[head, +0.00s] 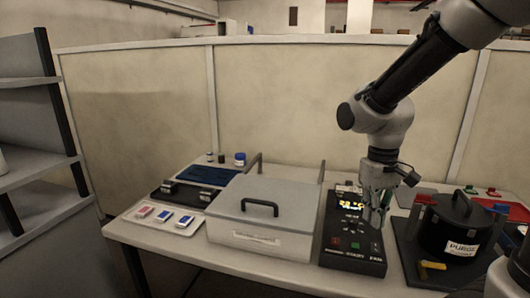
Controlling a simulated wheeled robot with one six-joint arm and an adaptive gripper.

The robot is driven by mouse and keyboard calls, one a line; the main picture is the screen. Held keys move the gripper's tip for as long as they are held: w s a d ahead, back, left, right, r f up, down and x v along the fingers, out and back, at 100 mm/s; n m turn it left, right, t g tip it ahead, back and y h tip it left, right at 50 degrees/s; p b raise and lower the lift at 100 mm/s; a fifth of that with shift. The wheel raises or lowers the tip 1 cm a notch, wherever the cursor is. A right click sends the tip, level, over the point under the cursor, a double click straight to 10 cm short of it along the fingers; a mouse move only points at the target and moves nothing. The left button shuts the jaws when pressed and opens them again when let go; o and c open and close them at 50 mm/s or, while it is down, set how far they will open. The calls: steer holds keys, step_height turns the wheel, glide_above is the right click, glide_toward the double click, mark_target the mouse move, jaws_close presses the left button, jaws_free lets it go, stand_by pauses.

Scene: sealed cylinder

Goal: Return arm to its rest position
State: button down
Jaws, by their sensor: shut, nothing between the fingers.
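My arm reaches in from the upper right in the head view. My gripper (376,218) points down over the black control panel (352,262). Its fingers are together with nothing between them. The fingertips look close to the panel's right side, but I cannot tell whether they touch it. A black cylinder (460,228) with a top handle and a white label reading "PURGE" stands to the right of the panel.
A grey lidded box (262,212) with a black handle stands left of the panel. A white tray (150,222) with red and blue items lies further left. Small bottles (239,159) stand behind. A yellow handle (432,265) sits before the cylinder. A partition wall (290,100) rises behind; shelves (40,140) stand left.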

steer(key=s+d+r+m+t, duration=0.3)
steer(key=s+d+r+t, duration=0.2)
steer(key=s+d+r, duration=0.4)
step_height(320, 180, up, 2)
steer(key=shift+s+d+r, duration=0.1)
steer(key=shift+s+d, duration=0.25)
steer(key=shift+s, duration=0.6)
